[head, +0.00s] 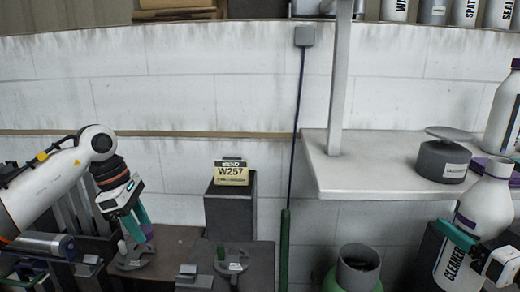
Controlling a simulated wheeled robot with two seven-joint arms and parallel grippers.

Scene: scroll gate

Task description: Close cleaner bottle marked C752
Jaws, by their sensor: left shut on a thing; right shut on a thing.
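A white bottle with a black label reading CLEANER (487,205) stands tilted at the lower right, with a purple band and a bare white neck at its top. No C752 mark is readable on it. My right gripper (462,241), with a teal finger, is shut on this bottle at its label. My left gripper (140,228), with teal fingers, is at the lower left over a dark bench.
A white shelf (370,180) on the right carries a grey round container (443,161) and another purple-capped bottle (503,115). A yellow W257 sign (232,173) tops a grey post. A green cylinder (355,268) stands low in front. Dark fittings (233,258) lie on the bench.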

